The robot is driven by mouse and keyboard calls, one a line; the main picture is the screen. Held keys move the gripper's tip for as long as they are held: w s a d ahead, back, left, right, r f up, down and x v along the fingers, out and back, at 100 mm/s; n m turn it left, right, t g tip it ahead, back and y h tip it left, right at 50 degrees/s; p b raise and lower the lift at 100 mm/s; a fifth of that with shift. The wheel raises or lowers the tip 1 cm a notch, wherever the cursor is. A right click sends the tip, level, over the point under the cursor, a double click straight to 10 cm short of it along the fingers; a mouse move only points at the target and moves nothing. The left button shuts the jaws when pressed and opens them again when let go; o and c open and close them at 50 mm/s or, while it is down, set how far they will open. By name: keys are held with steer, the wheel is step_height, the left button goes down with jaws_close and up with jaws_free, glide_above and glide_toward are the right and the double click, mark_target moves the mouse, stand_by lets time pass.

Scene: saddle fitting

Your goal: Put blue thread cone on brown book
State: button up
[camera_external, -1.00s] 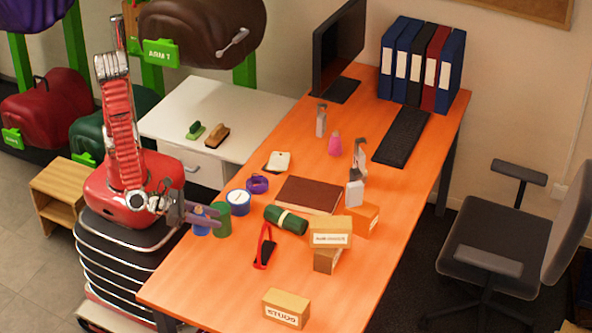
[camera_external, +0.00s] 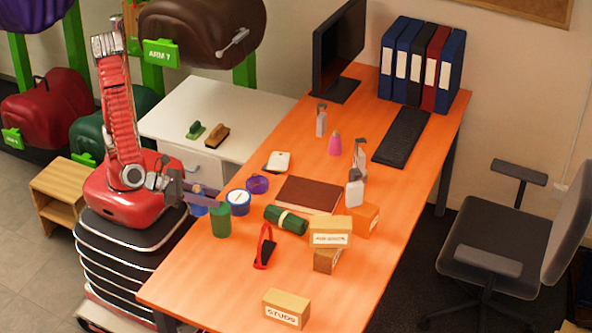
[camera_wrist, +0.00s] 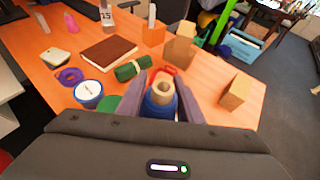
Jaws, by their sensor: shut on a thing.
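The blue thread cone (camera_wrist: 160,103) is between the fingers of my gripper (camera_wrist: 162,92), which is shut on it. In the external view the cone (camera_external: 198,210) shows only partly, under my gripper (camera_external: 203,194) at the table's left edge. I cannot tell whether its base is clear of the table. The brown book (camera_external: 309,194) lies flat in the middle of the orange table, to the right of my gripper. It also shows in the wrist view (camera_wrist: 109,54), ahead and left of the cone. The top of the book is bare.
A green cylinder (camera_external: 221,221), a blue-and-white tape roll (camera_external: 238,202) and a purple ring (camera_external: 257,184) stand close to my gripper. A green roll (camera_external: 286,220) lies before the book. Cardboard boxes (camera_external: 330,230) and a spray bottle (camera_external: 354,190) stand to the book's right.

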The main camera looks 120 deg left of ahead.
steer(key=w+a+n+g+y, duration=0.2)
steer(key=w+a+n, duration=0.1)
steer(key=w+a, duration=0.55)
steer(key=n+g+y, duration=0.3)
steer(key=n+g, duration=0.3)
glide_above(296, 188)
step_height(296, 188, down, 4)
steer(key=shift+f, duration=0.6)
steer(key=shift+f, duration=3.15)
steer(key=shift+f, duration=0.1)
steer(key=shift+f, duration=1.75)
